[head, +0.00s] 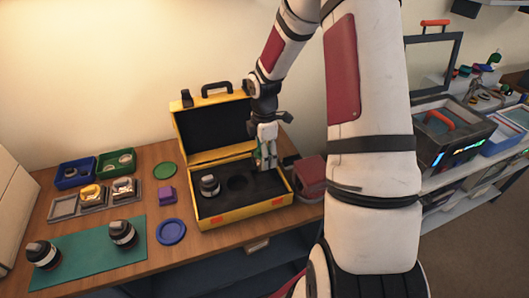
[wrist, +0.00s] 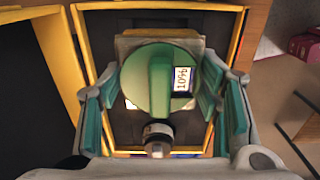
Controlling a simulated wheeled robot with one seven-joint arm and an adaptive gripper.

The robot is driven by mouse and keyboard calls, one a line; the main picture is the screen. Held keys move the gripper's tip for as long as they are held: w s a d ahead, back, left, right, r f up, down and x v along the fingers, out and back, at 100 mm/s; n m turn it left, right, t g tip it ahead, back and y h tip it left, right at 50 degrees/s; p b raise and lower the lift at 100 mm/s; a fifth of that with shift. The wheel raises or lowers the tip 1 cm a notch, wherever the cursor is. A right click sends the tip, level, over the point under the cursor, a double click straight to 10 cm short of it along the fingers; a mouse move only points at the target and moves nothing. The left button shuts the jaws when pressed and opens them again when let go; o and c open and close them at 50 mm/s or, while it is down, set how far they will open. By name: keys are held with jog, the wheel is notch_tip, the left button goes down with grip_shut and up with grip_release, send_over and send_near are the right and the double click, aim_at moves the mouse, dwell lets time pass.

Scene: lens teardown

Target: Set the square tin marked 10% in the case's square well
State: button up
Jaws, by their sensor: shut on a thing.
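The square tin marked 10% (wrist: 193,52) has a pale square body and a round green top with a raised bar. In the wrist view its label reads 10%, and it sits between the teal pads of my gripper (wrist: 160,98), which is shut on it. In the head view my gripper (head: 266,158) points down over the right part of the open yellow case (head: 240,213). The tin is mostly hidden there, and I cannot tell its height above the case floor. The square well is hidden under the gripper and tin.
A dark lens (head: 209,185) stands in the case's left part, beside an empty round well (head: 238,182). The raised lid (head: 213,127) stands behind. A dark red box (head: 309,177) is close on the right. Trays, a blue dish (head: 171,232) and a green mat (head: 88,252) lie left.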

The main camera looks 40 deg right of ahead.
jog(key=shift+w+f+b, duration=0.15)
jog(key=shift+f+b, duration=1.1)
jog(key=shift+f, duration=1.25)
jog(key=shift+f+b, duration=0.3)
jog(key=shift+f, duration=1.05)
jog(key=o, duration=1.2)
jog(key=o, duration=0.4)
jog(key=shift+c, duration=0.2)
